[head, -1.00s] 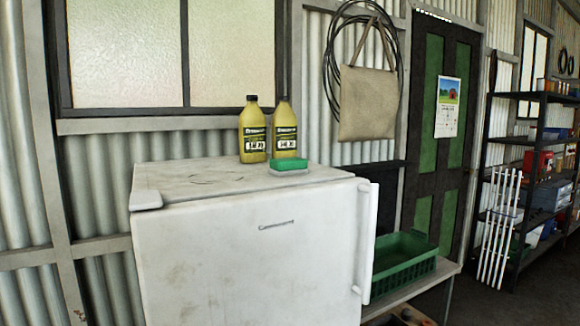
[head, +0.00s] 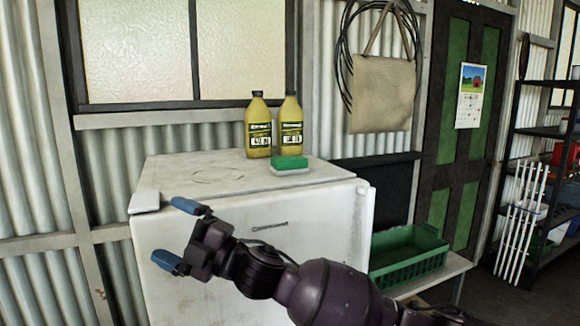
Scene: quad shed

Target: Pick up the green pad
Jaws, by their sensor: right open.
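My right gripper (head: 178,234) is open and empty, with blue fingertips, in front of the fridge's left part. It is to the left of the pad and lower in the picture, apart from it. My left gripper is not in view.
The left yellow bottle (head: 258,127) and right yellow bottle (head: 290,126) stand upright. A green crate (head: 408,258) sits on a low bench right of the fridge. A beige bag (head: 383,93) hangs on the wall. The fridge top's left part is clear.

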